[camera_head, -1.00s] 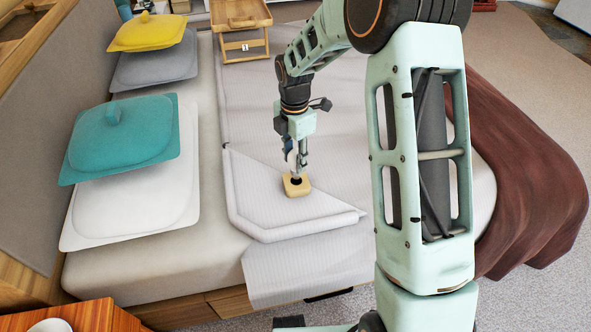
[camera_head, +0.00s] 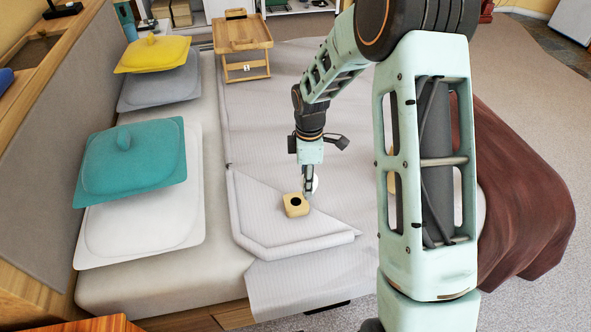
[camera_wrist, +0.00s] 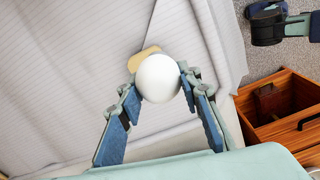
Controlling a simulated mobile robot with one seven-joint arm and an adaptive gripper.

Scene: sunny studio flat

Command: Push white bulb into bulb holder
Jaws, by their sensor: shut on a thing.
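The white bulb (camera_wrist: 158,78) is round and sits between the fingertips of my gripper (camera_wrist: 158,85) in the wrist view. My gripper is shut on it. In the head view the bulb (camera_head: 315,184) shows as a small white edge beside my gripper (camera_head: 308,182). The bulb holder (camera_head: 296,205) is a small yellowish block with a dark round hole in its top, standing on the folded bedding. The bulb is apart from the hole, to its right and a little behind it in the picture. In the wrist view the holder (camera_wrist: 143,57) is partly hidden behind the bulb.
The bed's striped cover (camera_head: 280,120) is clear around the holder. Teal (camera_head: 130,160), white (camera_head: 140,225) and yellow (camera_head: 155,53) cushions lie at the left. A wooden bed tray (camera_head: 242,38) stands at the back. A brown blanket (camera_head: 520,190) hangs at the right.

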